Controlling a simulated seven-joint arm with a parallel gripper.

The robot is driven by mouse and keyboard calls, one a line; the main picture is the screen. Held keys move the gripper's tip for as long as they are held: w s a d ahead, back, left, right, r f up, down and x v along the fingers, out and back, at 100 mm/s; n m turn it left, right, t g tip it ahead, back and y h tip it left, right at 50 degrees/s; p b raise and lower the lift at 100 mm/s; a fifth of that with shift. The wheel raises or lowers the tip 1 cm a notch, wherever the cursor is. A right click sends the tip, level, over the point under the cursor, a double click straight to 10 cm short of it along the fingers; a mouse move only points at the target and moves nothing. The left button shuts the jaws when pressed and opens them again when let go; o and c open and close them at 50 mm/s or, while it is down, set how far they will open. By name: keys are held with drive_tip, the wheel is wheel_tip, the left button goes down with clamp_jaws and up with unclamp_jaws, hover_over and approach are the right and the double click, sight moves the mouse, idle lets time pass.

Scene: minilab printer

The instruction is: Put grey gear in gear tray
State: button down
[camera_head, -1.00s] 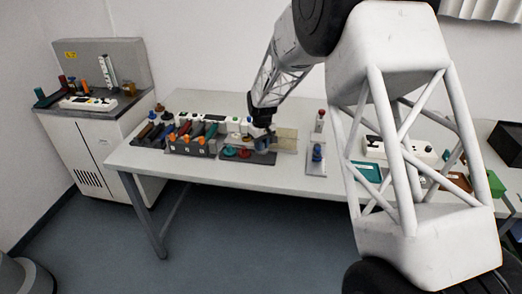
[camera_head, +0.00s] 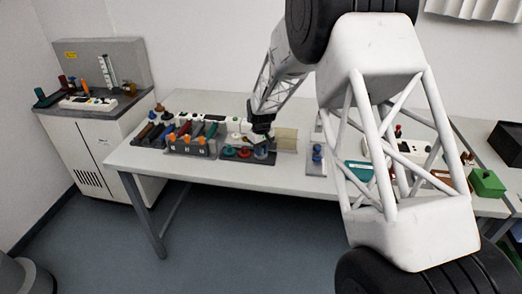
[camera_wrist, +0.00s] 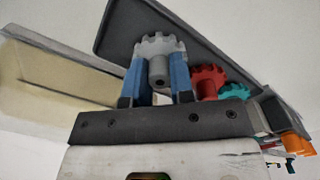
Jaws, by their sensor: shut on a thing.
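The grey gear (camera_wrist: 161,58) is between the two blue fingers of my gripper (camera_wrist: 159,75) in the wrist view, with its hub facing the camera. My gripper is shut on it. The dark gear tray (camera_wrist: 215,48) lies right behind the gear. A red gear (camera_wrist: 208,78) and a teal gear (camera_wrist: 235,91) sit on the tray beside it. In the head view my gripper (camera_head: 262,148) is low over the right part of the tray (camera_head: 262,160), and the grey gear is hidden. I cannot tell whether the gear touches the tray.
A grey rack (camera_head: 190,148) with several coloured tools stands left of the tray. A beige block (camera_head: 286,139) is just right of my gripper. A small stand with a blue knob (camera_head: 317,153) is further right. The table's front strip (camera_head: 220,174) is clear.

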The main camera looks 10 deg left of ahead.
drive_tip(key=shift+f, duration=0.15)
drive_tip(key=c, duration=1)
unclamp_jaws()
wheel_tip(320, 180, up, 12)
drive_tip(key=shift+r, duration=0.1)
idle(0.3)
idle(0.5)
